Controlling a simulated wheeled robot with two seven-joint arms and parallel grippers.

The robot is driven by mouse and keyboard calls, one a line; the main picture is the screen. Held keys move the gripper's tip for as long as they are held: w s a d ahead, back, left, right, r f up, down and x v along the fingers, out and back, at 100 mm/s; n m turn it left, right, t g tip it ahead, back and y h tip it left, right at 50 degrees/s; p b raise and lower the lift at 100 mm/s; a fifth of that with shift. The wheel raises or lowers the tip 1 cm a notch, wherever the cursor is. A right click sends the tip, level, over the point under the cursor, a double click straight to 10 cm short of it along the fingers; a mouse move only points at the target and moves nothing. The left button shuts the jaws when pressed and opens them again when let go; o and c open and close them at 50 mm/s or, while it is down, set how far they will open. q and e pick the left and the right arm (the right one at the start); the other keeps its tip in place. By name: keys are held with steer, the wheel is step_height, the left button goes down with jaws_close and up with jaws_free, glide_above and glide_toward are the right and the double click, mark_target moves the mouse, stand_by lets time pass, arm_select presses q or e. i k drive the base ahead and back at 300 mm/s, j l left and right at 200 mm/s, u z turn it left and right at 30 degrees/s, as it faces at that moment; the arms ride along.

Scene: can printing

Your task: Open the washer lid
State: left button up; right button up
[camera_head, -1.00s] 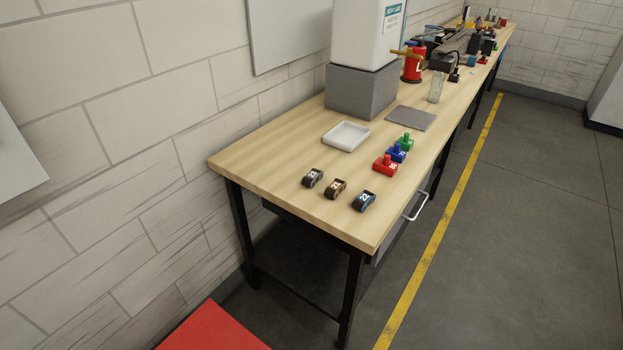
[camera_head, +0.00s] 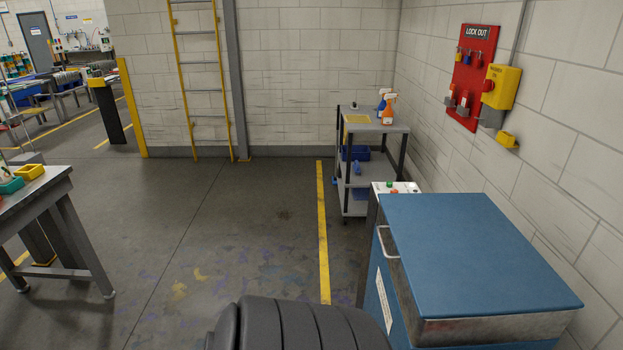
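The washer is a blue box-shaped cabinet at the lower right, with its blue lid (camera_head: 470,250) lying flat and closed on top. A pale bar handle (camera_head: 388,243) is on its left side, near the lid's edge. A small control panel (camera_head: 397,188) with a green and a red button stands at its far left corner. The inside of the washer is hidden. Neither of my grippers is in view.
A grey cart (camera_head: 375,128) with spray bottles stands behind the washer. A red lockout board (camera_head: 472,75) hangs on the right wall. A grey workbench (camera_head: 60,200) is at the left. The floor between is open. A dark ribbed shape, possibly mine, fills the bottom middle.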

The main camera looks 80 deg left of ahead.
mark_target(459, 256)
steer(key=u, duration=2.2)
